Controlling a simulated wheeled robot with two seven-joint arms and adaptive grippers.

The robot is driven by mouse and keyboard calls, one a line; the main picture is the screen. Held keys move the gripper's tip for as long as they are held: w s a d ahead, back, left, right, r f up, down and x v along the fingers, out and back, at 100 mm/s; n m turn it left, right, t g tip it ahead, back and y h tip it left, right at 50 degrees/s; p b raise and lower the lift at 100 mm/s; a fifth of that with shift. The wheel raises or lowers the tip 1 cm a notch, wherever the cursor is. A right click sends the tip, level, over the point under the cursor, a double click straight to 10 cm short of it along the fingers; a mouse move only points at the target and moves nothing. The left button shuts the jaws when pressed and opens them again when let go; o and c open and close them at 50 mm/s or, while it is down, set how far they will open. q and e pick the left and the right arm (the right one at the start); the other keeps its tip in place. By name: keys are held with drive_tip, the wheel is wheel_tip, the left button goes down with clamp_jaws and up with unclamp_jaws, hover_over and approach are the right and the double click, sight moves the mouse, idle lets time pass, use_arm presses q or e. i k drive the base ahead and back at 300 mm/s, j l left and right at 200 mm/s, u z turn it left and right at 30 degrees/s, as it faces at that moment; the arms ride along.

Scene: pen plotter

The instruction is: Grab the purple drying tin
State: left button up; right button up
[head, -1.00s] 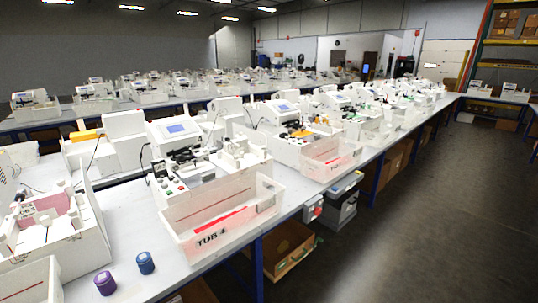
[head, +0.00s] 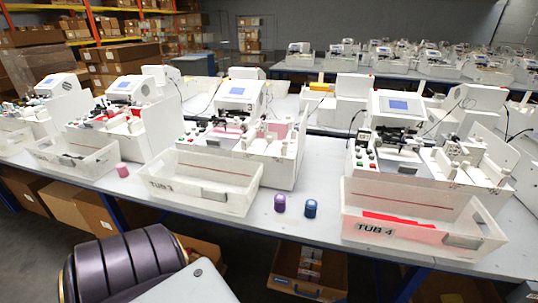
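The purple drying tin (head: 280,203) is a small upright cylinder near the front edge of the white table (head: 265,229). It stands in the gap between the tub marked TUB 3 (head: 196,190) and the tub marked TUB 4 (head: 405,237). A blue tin (head: 310,208) stands just right of it, apart from it. A dark segmented part of my own body fills the lower left. Neither gripper shows in the head view.
A pink tin (head: 122,170) stands further left, between TUB 3 and another tub (head: 73,157). White plotter machines (head: 398,125) line the table behind the tubs. Cardboard boxes (head: 311,268) sit under the table. Shelving with boxes stands at the back left.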

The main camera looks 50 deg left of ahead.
sight(280, 200)
drive_tip(key=i+l+u, duration=0.1)
drive_tip(key=l+u, duration=0.15)
drive_tip(key=u, duration=0.2)
drive_tip(key=i+l+u, duration=0.1)
drive_tip(key=l+u, duration=0.15)
drive_tip(key=u, duration=0.15)
drive_tip(key=l+u, duration=0.95)
drive_tip(key=l, duration=0.1)
